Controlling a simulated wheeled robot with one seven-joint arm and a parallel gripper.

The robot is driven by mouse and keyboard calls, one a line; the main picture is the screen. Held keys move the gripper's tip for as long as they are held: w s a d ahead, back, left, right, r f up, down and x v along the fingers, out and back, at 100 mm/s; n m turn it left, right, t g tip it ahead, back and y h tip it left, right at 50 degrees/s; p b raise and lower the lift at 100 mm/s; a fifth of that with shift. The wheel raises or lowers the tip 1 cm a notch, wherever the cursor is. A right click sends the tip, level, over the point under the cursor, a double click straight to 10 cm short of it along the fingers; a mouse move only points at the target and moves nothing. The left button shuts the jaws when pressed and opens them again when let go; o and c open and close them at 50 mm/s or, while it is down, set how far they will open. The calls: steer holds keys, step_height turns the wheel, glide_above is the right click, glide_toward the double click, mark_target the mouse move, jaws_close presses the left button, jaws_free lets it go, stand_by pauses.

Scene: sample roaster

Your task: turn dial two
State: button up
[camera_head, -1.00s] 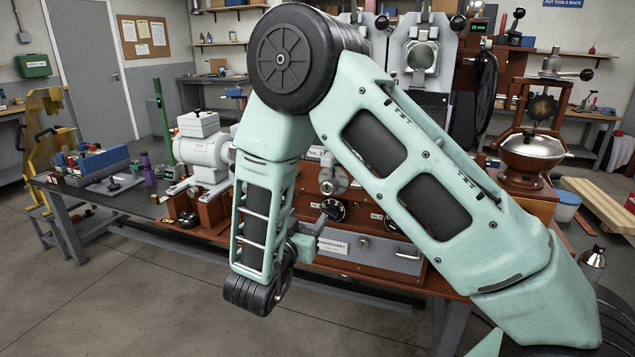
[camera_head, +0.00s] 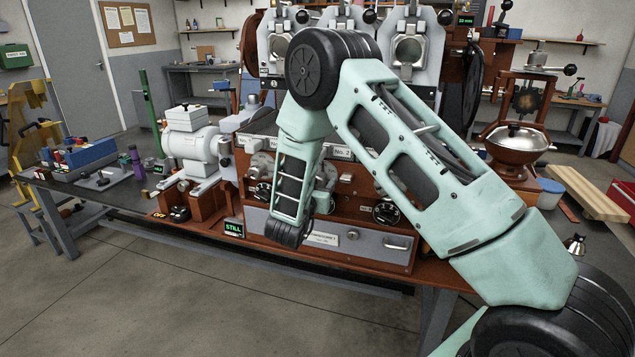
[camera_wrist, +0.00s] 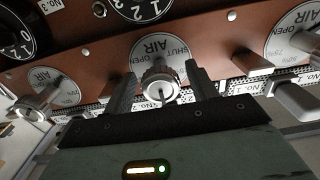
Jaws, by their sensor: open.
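In the wrist view, a round white dial plate marked SHUT, AIR and OPEN (camera_wrist: 178,48) has a silver knob (camera_wrist: 159,84) at its middle. My gripper (camera_wrist: 160,76) is open, with one dark finger on each side of this knob. A gap shows between the knob and each finger. Similar air dials stand to the left (camera_wrist: 57,84) and right (camera_wrist: 296,38). I cannot tell for sure which number the middle dial bears. In the head view, my wrist and forearm cover the middle of the roaster front (camera_head: 345,190) and hide the fingertips.
Black numbered dials (camera_wrist: 140,8) sit above the air dials. A grey drawer (camera_head: 380,242) is below the panel. A white motor housing (camera_head: 195,145) stands at left, with a green STILL display (camera_head: 233,228) near it. A metal bowl (camera_head: 518,138) is at right. The front floor is clear.

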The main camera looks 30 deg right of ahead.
steer(key=c, duration=1)
